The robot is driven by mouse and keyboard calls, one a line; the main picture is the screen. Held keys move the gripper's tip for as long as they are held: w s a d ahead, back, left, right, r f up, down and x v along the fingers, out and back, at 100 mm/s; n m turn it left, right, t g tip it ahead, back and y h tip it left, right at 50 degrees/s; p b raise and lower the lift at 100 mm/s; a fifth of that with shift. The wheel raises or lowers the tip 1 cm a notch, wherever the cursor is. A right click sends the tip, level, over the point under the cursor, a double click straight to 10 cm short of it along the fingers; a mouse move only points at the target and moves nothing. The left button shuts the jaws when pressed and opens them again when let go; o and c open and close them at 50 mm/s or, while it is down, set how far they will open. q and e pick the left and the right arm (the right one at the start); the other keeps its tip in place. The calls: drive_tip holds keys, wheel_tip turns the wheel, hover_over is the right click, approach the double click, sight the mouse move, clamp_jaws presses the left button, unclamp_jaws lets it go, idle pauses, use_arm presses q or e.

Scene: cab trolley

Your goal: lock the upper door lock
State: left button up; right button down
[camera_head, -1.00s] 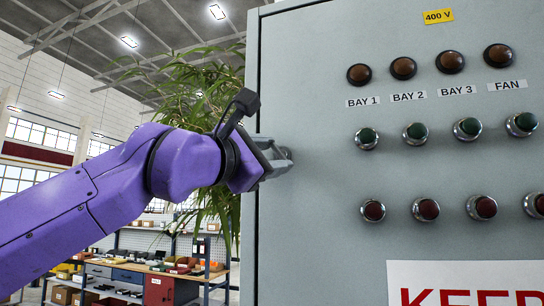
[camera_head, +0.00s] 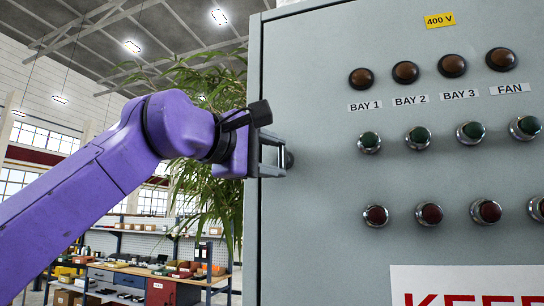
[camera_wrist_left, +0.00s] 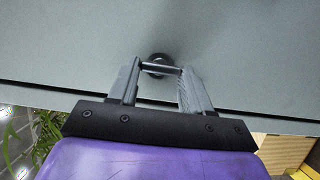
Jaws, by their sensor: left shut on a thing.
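The upper door lock (camera_head: 290,159) is a small dark round fitting near the left edge of the grey cabinet door (camera_head: 330,220). In the left wrist view the lock (camera_wrist_left: 158,57) shows as a dark ring with a thin crossbar in front of it. My left gripper (camera_head: 283,158) reaches the lock from the left. In the left wrist view its two grey fingers (camera_wrist_left: 161,68) are at the ends of the crossbar, shut on it. In the head view the fingers partly hide the lock. My right gripper is not in view.
Rows of brown lamps (camera_head: 405,72), green buttons (camera_head: 418,137) and red buttons (camera_head: 430,213) stand out from the cabinet at right. A leafy plant (camera_head: 205,195) and a workbench (camera_head: 150,275) are behind my arm. The door around the lock is bare.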

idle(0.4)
use_arm(q)
drive_tip(key=o, duration=1.1)
drive_tip(key=shift+c, duration=0.2)
drive_tip(key=shift+s+a+f+b, duration=0.1)
drive_tip(key=shift+s+a+b, duration=0.15)
drive_tip(key=shift+b, duration=0.05)
drive_tip(key=b+v, duration=0.3)
drive_tip(key=v, duration=0.7)
drive_tip(key=shift+w+d, duration=0.1)
drive_tip(key=shift+d, duration=0.05)
